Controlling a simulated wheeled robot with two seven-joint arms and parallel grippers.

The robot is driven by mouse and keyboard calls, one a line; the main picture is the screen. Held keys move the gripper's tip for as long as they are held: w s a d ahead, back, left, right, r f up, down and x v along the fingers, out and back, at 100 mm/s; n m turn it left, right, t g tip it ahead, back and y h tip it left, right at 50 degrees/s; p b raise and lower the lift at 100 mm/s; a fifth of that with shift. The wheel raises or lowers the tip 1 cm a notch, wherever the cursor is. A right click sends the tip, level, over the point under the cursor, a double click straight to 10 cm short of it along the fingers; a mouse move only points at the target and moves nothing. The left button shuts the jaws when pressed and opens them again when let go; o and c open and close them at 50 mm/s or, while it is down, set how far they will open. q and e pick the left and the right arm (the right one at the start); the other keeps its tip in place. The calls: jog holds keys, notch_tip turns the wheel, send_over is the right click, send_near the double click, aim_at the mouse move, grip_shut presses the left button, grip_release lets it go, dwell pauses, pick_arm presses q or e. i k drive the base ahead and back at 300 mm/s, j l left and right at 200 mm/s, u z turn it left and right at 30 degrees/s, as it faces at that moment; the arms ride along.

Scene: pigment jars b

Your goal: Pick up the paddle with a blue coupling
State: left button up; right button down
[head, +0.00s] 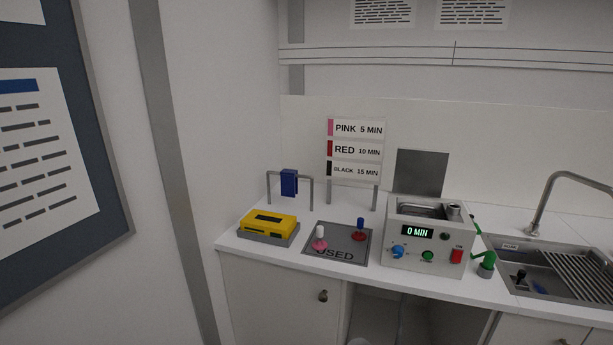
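No object is plainly recognizable as a paddle at this size. In the head view, a small piece with a blue upper part and a red base (360,230) stands on the right of a grey tray marked USED (342,231). A similar piece with a white upper part and a pink base (319,239) stands on the tray's left. A dark piece with some blue at its lower end (521,280) is in the left part of the sink. A blue block (289,182) is at the top of a grey metal frame (311,192). Neither gripper is in view.
A yellow case (267,223) lies on a grey base left of the tray. A grey machine reading 0 MIN (425,252) has its lid (421,173) raised. A green item (486,265) stands between it and the sink (560,299). A PINK/RED/BLACK sign (356,150) stands behind.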

aim_at(359, 236)
jog(key=z, duration=0.4)
jog(key=i+j+z, duration=0.15)
jog(key=z, duration=0.25)
jog(key=i+j+z, duration=0.1)
jog(key=j+z, duration=0.55)
jog(key=z, duration=0.2)
jog(key=j+z, duration=0.65)
jog(key=z, duration=0.15)
